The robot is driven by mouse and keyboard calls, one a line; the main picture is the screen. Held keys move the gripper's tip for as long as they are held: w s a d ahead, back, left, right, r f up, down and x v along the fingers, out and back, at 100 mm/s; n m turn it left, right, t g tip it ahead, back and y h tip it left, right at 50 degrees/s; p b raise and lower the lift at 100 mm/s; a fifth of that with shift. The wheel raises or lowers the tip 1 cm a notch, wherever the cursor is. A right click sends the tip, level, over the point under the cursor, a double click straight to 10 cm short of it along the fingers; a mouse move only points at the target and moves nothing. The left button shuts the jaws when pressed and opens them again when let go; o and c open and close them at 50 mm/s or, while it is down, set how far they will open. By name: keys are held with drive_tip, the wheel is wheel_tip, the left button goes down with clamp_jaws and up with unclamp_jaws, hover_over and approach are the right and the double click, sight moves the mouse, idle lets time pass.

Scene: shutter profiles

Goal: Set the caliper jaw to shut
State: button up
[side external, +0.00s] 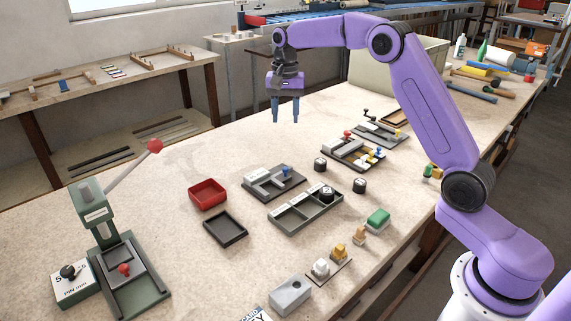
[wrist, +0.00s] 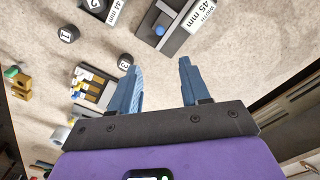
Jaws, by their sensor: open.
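A dark gauge plate (side external: 262,192) with a white label and a blue knob (side external: 285,171) lies mid-table; I take it to be the caliper, though no label naming it is legible. In the wrist view the blue knob (wrist: 159,31) sits in a light slot beside a label that seems to read "Width 45 mm" (wrist: 203,16). Whether the jaw is open or shut I cannot tell. My gripper (side external: 285,118) hangs high above the table, behind the plate, fingers pointing down. In the wrist view my gripper (wrist: 158,85) has its blue fingers apart with nothing between them.
A grey-green sorting tray (side external: 309,210) with a numbered black puck is in front of the plate. A red bin (side external: 208,193) and dark tray (side external: 225,229) stand left. A lever press (side external: 120,255) is at front left. Fixtures with colored knobs (side external: 358,152) lie right. Table behind the plate is clear.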

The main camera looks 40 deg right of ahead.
sight(285, 168)
wheel_tip(285, 168, down, 16)
drive_tip(key=shift+f, duration=0.2)
idle(0.4)
clamp_jaws()
